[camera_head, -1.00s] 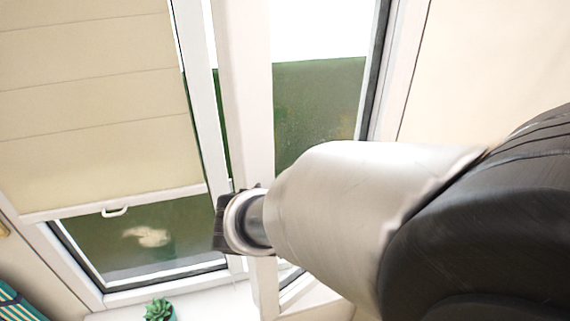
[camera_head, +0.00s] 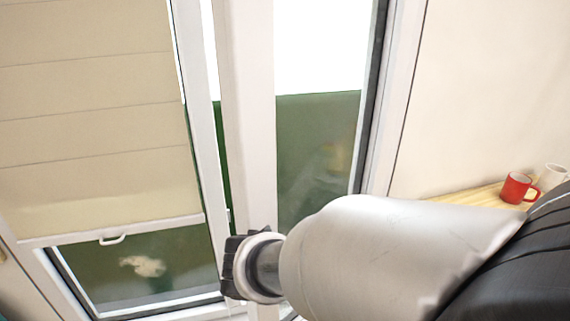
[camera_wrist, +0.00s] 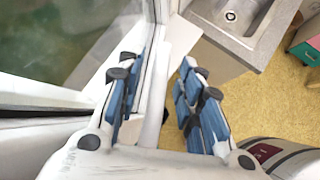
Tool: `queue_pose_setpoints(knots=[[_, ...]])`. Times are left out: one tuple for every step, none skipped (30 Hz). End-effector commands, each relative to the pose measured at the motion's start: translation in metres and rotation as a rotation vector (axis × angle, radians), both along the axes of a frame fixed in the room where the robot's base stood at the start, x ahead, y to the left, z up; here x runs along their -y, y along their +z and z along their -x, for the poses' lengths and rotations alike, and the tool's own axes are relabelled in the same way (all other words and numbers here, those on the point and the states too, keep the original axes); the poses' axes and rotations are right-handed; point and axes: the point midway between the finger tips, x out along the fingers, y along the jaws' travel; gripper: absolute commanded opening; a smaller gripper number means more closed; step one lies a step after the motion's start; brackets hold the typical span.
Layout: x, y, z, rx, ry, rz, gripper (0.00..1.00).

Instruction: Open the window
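The window has a left pane behind a beige blind (camera_head: 95,110) and a right sash with a white frame (camera_head: 248,120). A narrow strip of outdoors shows between the sash's left edge and the middle post (camera_head: 193,90), so the sash stands ajar. My gripper (camera_head: 245,268) is at the lower part of the sash's left edge in the head view; its fingers are mostly hidden there. In the wrist view my gripper (camera_wrist: 165,105) has its blue-padded fingers spread, with a white upright bar (camera_wrist: 155,100) between them, nearer the left finger. Firm contact cannot be seen.
A red mug (camera_head: 517,187) and a white mug (camera_head: 553,176) stand on a wooden shelf (camera_head: 470,197) at the right. The wrist view shows a metal sink (camera_wrist: 235,22) beyond the fingers and yellow floor (camera_wrist: 235,105) below.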

Motion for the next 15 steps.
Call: queue_pose_setpoints(knots=[[0.0, 0.0, 0.0, 0.0, 0.0, 0.0, 0.34], [0.0, 0.0, 0.0, 0.0, 0.0, 0.0, 0.34], [0.0, 0.0, 0.0, 0.0, 0.0, 0.0, 0.34], [-0.001, 0.001, 0.001, 0.0, 0.0, 0.0, 0.34], [-0.001, 0.002, 0.001, 0.001, 0.0, -0.001, 0.34], [-0.003, 0.005, 0.003, 0.002, 0.0, -0.001, 0.34], [-0.004, 0.007, 0.004, 0.003, 0.002, 0.0, 0.34], [-0.007, 0.01, 0.006, 0.003, 0.003, 0.001, 0.34], [-0.009, 0.015, 0.009, 0.004, 0.002, -0.002, 0.34], [-0.012, 0.02, 0.012, 0.005, 0.003, -0.002, 0.34], [-0.015, 0.024, 0.016, 0.004, 0.005, -0.003, 0.34], [-0.018, 0.031, 0.02, 0.006, 0.004, -0.004, 0.34], [-0.022, 0.036, 0.023, 0.006, 0.004, -0.004, 0.34], [-0.024, 0.041, 0.027, 0.006, 0.006, -0.003, 0.34], [-0.028, 0.047, 0.032, 0.003, 0.005, -0.004, 0.34]])
